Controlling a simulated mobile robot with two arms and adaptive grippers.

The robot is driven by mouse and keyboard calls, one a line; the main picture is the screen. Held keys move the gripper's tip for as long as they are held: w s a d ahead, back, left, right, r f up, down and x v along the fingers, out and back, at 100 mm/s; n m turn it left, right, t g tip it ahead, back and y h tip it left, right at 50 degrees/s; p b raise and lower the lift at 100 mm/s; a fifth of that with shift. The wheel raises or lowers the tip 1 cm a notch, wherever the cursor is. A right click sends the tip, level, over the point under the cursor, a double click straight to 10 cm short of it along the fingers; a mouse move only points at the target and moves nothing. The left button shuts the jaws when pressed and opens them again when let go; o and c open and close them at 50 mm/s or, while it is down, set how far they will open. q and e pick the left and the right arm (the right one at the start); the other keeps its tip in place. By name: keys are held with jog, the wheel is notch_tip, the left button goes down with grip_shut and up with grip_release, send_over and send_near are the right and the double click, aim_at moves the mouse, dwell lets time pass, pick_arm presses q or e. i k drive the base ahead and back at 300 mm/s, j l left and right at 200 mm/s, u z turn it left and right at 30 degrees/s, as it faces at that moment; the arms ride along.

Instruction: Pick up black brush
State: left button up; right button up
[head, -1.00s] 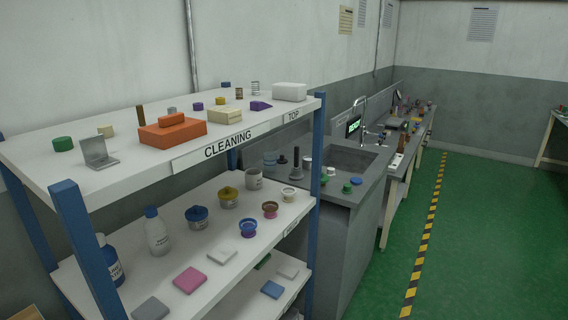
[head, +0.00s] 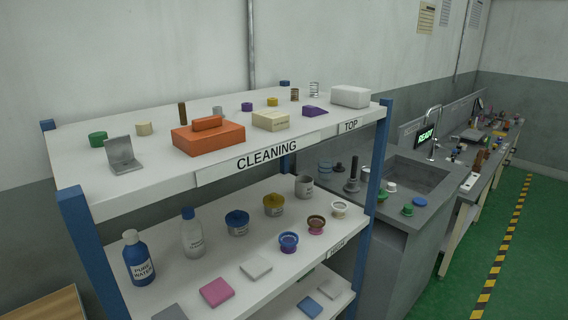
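I cannot clearly make out a black brush. A dark upright object with a slim stem and wide base (head: 352,179) stands on the grey counter (head: 382,212) left of the sink; it is too small to tell what it is. Neither of my grippers shows in the head view.
A white shelf unit with blue posts (head: 376,150) stands close in front. Its top shelf, labelled CLEANING, holds an orange box (head: 208,138) and small items. Below are a blue bottle (head: 138,258), jars and sponges. Green floor (head: 450,290) is free at right.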

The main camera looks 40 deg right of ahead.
aim_at(354, 162)
jog(key=l+u, duration=0.15)
jog(key=l, duration=0.3)
jog(key=l+u, duration=0.15)
jog(key=l, duration=0.25)
jog(key=k+l+u, duration=0.15)
jog(key=l, duration=0.3)
jog(key=l+u, duration=0.15)
jog(key=l, duration=0.25)
jog(key=k+l+u, duration=0.1)
jog(key=l, duration=0.3)
jog(key=k+l+u, duration=0.15)
jog(key=l, duration=0.25)
jog(key=k+l+u, duration=0.15)
jog(key=l, duration=0.25)
